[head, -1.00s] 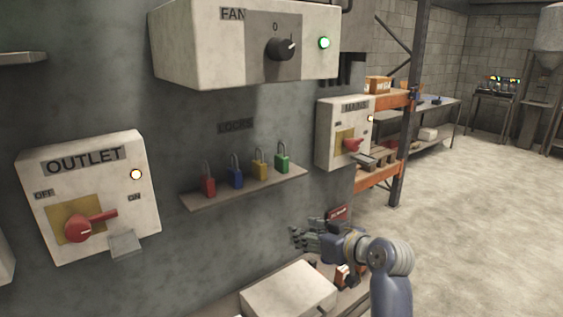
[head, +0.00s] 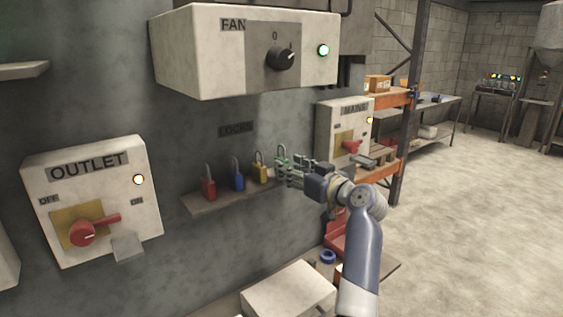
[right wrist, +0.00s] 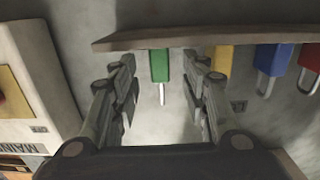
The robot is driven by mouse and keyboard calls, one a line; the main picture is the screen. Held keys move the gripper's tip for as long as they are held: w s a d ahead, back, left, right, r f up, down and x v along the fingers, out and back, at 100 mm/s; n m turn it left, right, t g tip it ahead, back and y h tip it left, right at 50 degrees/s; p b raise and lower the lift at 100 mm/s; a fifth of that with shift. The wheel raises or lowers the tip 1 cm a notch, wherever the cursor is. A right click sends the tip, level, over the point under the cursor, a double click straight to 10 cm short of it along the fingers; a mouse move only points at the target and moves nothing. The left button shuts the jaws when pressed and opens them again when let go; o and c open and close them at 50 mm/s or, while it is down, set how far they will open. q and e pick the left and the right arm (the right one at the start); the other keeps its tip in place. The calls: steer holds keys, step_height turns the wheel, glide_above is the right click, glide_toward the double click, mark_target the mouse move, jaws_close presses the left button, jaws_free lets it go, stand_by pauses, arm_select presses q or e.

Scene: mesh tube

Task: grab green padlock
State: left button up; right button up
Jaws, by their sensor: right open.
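The green padlock (right wrist: 159,66) shows in the right wrist view between the two open fingers of my right gripper (right wrist: 162,92), apart from both. In the head view my right gripper (head: 282,168) is at the right end of the lock shelf, and its fingers cover most of the green padlock. Only the shackle (head: 282,151) shows clearly there. The padlock is on the shelf (head: 222,198) under the LOCKS label. My left gripper is not in view.
Yellow (head: 260,172), blue (head: 237,180) and red (head: 208,189) padlocks stand in a row left of the green one. The FAN box (head: 200,50) overhangs above. The MAINS box (head: 330,125) is to the right, and the OUTLET box (head: 60,170) is at left.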

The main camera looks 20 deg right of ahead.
mark_target(283, 159)
steer(key=x, duration=0.1)
steer(key=p+x, duration=0.2)
steer(key=x, duration=0.1)
steer(key=shift+r, duration=0.35)
steer(key=shift+w+a+f, duration=0.1)
steer(key=shift+w+f, duration=0.05)
steer(key=shift+w, duration=0.25)
steer(key=shift+c, duration=0.6)
jaws_close()
